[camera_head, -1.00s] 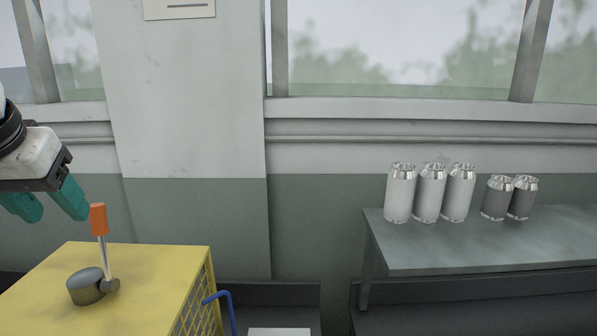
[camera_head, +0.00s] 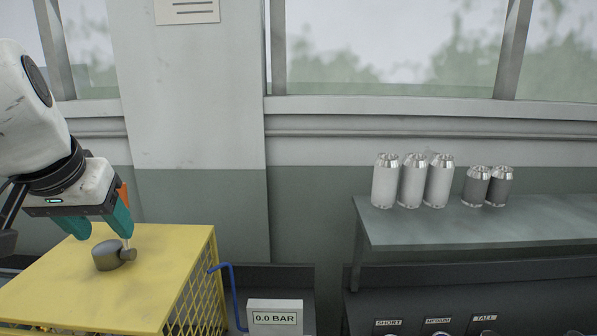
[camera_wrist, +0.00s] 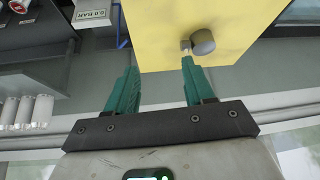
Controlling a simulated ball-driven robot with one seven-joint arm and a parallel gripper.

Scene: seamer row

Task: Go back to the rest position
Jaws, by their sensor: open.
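My gripper (camera_head: 98,229) is open, with two teal fingers apart, above the yellow box at the left of the head view. Its fingers also show in the wrist view (camera_wrist: 158,85), with nothing between them. An orange-handled lever (camera_head: 122,194) stands on the box top, partly hidden behind the right finger. Its lower end meets a small grey knob beside a dark grey cylinder (camera_head: 108,257). The cylinder also shows in the wrist view (camera_wrist: 203,42), near one fingertip. I cannot tell whether that finger touches the lever.
A grey table (camera_head: 440,230) at the right carries several cans (camera_head: 412,182), pale and dark. The yellow box (camera_head: 60,290) has mesh sides. A blue pipe (camera_head: 232,290) runs down beside it, next to a display reading 0.0 BAR (camera_head: 276,318). Labelled SHORT, MEDIUM and TALL fittings sit below the table.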

